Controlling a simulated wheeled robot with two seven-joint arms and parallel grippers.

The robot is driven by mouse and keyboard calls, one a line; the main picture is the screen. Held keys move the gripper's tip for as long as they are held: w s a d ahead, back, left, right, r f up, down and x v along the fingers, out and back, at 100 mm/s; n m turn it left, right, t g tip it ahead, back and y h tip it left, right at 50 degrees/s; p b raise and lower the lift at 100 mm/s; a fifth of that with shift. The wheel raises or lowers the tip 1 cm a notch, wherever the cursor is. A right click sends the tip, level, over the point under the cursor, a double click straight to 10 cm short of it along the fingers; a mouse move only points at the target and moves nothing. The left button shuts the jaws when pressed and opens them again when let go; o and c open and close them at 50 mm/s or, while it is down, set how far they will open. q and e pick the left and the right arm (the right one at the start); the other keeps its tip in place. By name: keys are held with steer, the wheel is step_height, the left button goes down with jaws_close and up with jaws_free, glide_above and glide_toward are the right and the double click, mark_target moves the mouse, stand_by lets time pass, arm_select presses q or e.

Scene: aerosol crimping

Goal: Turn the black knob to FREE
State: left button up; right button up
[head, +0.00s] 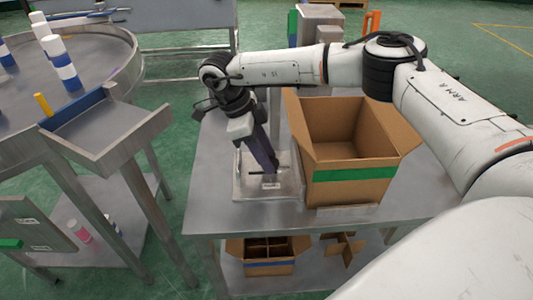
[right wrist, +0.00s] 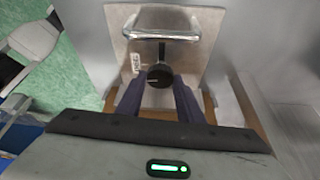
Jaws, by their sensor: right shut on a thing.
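The black knob (right wrist: 160,76) sits on a light metal panel (right wrist: 200,75) below a curved metal handle, seen in the right wrist view. A small white label is beside it on the panel. My right gripper (right wrist: 160,92) is shut on the knob, with one dark finger on each side. In the head view, my right gripper (head: 272,168) points down onto the plate-like fixture (head: 248,190) on the metal table, and the knob is hidden there. The knob's pointer setting is too small to read. My left gripper is not in view.
An open cardboard box (head: 350,189) with a green stripe stands just right of the fixture on the table (head: 225,215). A divided box (head: 268,268) is on the shelf below. A round table (head: 110,85) with white-and-blue cans and a metal chute (head: 110,130) stand at left.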

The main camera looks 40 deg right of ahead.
steer(key=n, duration=0.2)
steer(key=shift+s+a+n+t+h, duration=0.1)
steer(key=shift+n+t+h, duration=0.2)
steer(key=shift+t, duration=0.1)
steer(key=n+t, duration=0.1)
steer(key=n, duration=0.1)
steer(key=shift+s+n+p, duration=0.1)
steer(key=shift+n+p, duration=0.25)
steer(key=shift+n, duration=0.05)
steer(key=n+t, duration=0.1)
steer(key=n, duration=0.3)
steer(key=shift+s+t, duration=0.15)
steer(key=shift+t, duration=0.25)
steer(key=shift+s+n+t+b, duration=0.1)
steer(key=shift+n+t+b, duration=0.45)
steer(key=shift+n, duration=0.85)
steer(key=o, duration=1.1)
steer(key=shift+c, duration=0.2)
